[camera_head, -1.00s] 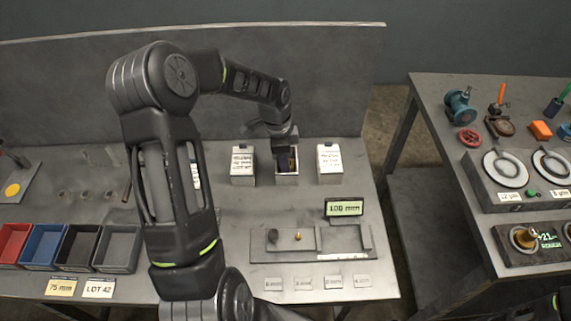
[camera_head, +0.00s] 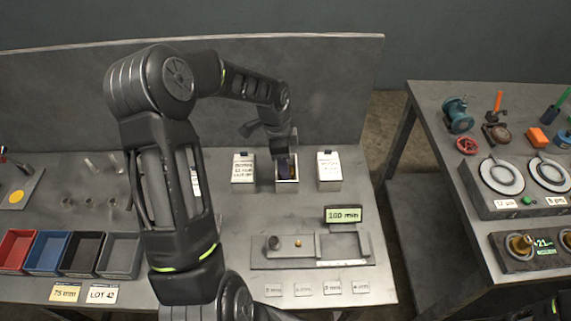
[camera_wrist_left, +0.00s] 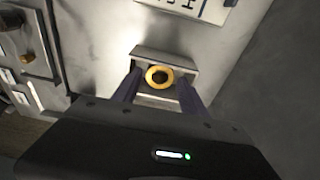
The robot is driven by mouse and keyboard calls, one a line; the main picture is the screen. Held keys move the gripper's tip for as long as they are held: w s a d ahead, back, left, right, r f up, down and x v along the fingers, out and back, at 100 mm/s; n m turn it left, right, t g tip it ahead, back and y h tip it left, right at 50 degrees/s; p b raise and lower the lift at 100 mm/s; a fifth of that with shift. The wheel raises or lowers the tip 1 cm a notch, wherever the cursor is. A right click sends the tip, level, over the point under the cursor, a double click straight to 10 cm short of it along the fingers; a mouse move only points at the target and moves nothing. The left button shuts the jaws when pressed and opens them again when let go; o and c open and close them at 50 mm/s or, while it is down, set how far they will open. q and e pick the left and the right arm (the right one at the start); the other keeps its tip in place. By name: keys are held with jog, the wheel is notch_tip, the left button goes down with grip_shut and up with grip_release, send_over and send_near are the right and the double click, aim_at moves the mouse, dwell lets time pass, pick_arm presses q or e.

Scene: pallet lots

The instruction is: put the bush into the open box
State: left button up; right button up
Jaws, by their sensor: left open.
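The bush is a gold ring (camera_wrist_left: 159,78) with a dark bore, seen in the left wrist view. It lies within the outline of the open box (camera_wrist_left: 165,59), between my two fingers; its exact depth is hard to tell. In the head view the open box (camera_head: 287,186) is the middle of the small pale boxes. My left gripper (camera_head: 286,168) points down at its mouth, and the bush is hidden there. In the left wrist view my left gripper (camera_wrist_left: 159,90) is open, with a finger on each side of the bush. My right gripper is not in view.
Labelled boxes stand left (camera_head: 243,170) and right (camera_head: 329,172) of the open box, close by. A back panel (camera_head: 335,90) rises behind. In front are a fixture (camera_head: 284,264) and a display reading 100 mm (camera_head: 344,215). Coloured bins (camera_head: 47,252) stand at left.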

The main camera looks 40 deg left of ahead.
pick_arm(q)
notch_tip(320, 180, up, 10)
jog(key=a+p, duration=0.1)
jog(key=p, duration=0.3)
jog(key=shift+s+f+p, duration=0.2)
jog(key=shift+s+p, duration=0.15)
